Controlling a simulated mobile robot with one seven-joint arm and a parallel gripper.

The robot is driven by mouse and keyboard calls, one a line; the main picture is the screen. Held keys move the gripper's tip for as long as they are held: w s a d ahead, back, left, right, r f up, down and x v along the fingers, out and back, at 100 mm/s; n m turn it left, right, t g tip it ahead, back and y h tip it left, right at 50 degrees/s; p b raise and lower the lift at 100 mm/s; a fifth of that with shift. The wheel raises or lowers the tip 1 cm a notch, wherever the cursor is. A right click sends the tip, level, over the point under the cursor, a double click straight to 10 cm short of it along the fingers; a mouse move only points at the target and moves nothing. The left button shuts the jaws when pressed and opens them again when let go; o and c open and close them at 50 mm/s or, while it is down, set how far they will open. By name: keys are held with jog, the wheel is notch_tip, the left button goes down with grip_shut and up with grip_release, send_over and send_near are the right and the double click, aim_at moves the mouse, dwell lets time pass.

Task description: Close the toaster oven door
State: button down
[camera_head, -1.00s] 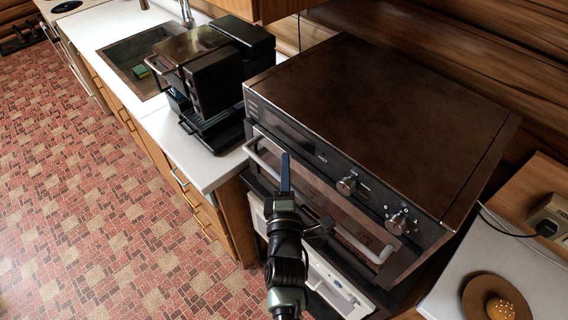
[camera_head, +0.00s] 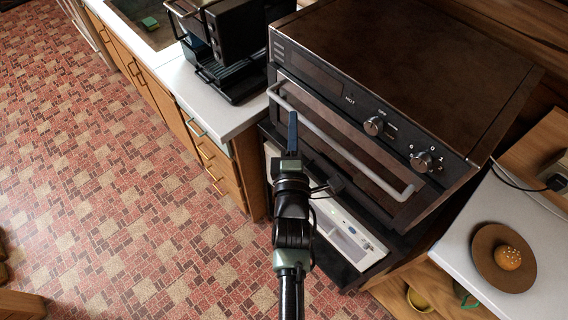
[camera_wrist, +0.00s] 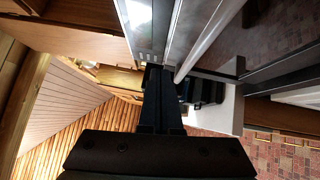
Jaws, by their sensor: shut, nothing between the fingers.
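The toaster oven (camera_head: 420,60) is a large dark box with a brown top and knobs on its front panel. Its door (camera_head: 335,135) has a long pale bar handle (camera_head: 340,138) and looks upright or nearly so. I cannot tell whether a gap remains along its edge. My gripper (camera_head: 292,118) is shut and empty, in front of the door near the left part of the handle. I cannot tell whether it touches. In the wrist view the shut fingers (camera_wrist: 158,85) point toward the oven side, with the handle (camera_wrist: 212,38) to their right.
A black coffee machine (camera_head: 230,45) stands on the white counter left of the oven. A white-fronted appliance (camera_head: 345,235) is below the oven. At right, a plate (camera_head: 490,262) with a bun (camera_head: 507,258) sits on another counter. The tiled floor (camera_head: 120,190) at left is clear.

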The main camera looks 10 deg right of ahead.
jog(key=s+b, duration=0.2)
jog(key=s, duration=0.5)
jog(key=shift+s+f+b, duration=0.2)
jog(key=shift+f+b, duration=0.1)
jog(key=w+a+r+m+t+b, duration=0.15)
jog(key=r+m, duration=0.25)
jog(key=r, duration=0.9)
jog(key=w+r+m+t, duration=0.3)
jog(key=r+m, duration=0.1)
jog(key=r, duration=1)
jog(key=s+a+r+m+t+y, duration=0.1)
jog(key=s+r+m, duration=0.2)
jog(key=r, duration=0.4)
jog(key=s+a+r+m+t+b, duration=0.1)
jog(key=s+a+r+m, duration=0.1)
jog(key=s+r, duration=0.3)
jog(key=s+a+r+m+t+y, duration=0.1)
jog(key=s+r+m, duration=0.3)
jog(key=r, duration=0.4)
jog(key=shift+a+r+t+y, duration=0.2)
jog(key=shift+r+t+y, duration=0.15)
jog(key=shift+t, duration=0.2)
